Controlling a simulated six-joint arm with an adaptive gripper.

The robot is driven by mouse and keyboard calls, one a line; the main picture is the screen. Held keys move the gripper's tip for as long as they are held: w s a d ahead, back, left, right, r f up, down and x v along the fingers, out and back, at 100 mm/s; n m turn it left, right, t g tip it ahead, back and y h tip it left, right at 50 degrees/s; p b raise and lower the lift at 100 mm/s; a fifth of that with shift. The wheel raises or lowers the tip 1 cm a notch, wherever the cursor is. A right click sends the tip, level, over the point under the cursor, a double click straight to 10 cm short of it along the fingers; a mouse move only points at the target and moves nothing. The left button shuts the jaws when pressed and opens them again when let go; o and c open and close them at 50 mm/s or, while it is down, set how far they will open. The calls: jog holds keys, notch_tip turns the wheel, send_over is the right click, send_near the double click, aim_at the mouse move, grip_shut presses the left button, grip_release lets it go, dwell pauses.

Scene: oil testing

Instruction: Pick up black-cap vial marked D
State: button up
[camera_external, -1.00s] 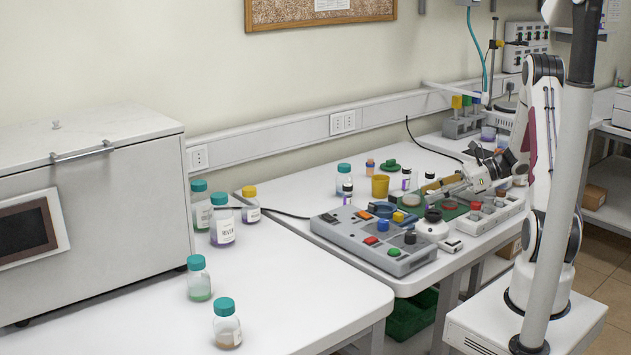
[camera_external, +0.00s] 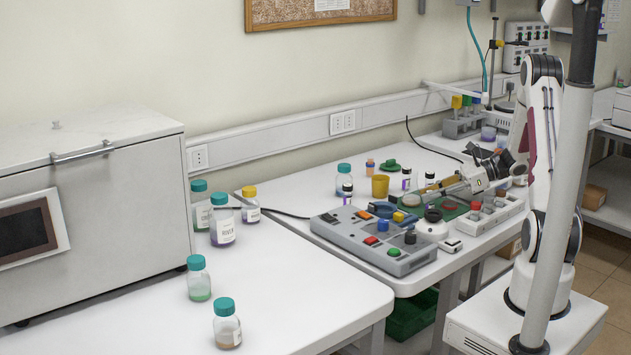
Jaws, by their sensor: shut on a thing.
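Small vials with dark caps and white-and-purple labels stand on the right-hand bench: one vial (camera_external: 347,196) behind the grey button panel, another vial (camera_external: 406,181) further right. A third black-cap vial (camera_external: 430,178) is at my fingertips, partly hidden by them. My gripper (camera_external: 428,188) reaches in from the right, low over the bench, its fingers pointing left. It is shut on this black-cap vial. The letters on the labels are too small to read, so I cannot tell which is D.
The grey button panel (camera_external: 372,245) stands in front of the vials. A yellow cup (camera_external: 380,187), a teal-capped bottle (camera_external: 343,180) and a white round device (camera_external: 431,227) stand close by. A rack (camera_external: 462,125) is at the back. The left bench (camera_external: 290,290) has free room.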

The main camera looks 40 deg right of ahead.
jog(key=shift+r, duration=0.1)
jog(key=shift+r, duration=4.9)
